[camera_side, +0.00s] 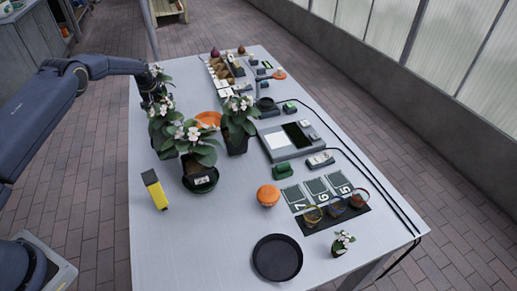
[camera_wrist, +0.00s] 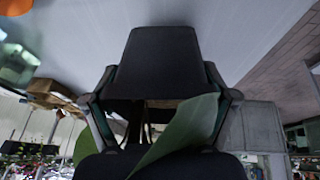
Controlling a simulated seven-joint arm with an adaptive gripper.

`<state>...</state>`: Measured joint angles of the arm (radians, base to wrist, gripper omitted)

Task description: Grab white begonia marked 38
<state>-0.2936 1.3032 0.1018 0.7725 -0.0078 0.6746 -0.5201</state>
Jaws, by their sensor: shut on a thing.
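Several white-flowered begonias in dark pots stand on the grey table's left half. The front begonia (camera_side: 194,146) has a pale label on its pot, too small to read. Another begonia (camera_side: 238,118) stands to its right. A third begonia (camera_side: 162,126) is at the left, by my gripper (camera_side: 151,98), which is partly hidden by leaves and flowers. In the wrist view my gripper (camera_wrist: 160,100) is shut on a dark pot (camera_wrist: 160,60), with a finger at each side. A green leaf (camera_wrist: 182,132) crosses the lower part. I cannot read 38 anywhere.
A yellow box with a black top (camera_side: 155,189) stands near the table's left edge. A black dish (camera_side: 277,258), an orange round object (camera_side: 268,195), a small plant (camera_side: 343,242) and cups on a black mat (camera_side: 318,222) are in front. Devices and cables fill the right side.

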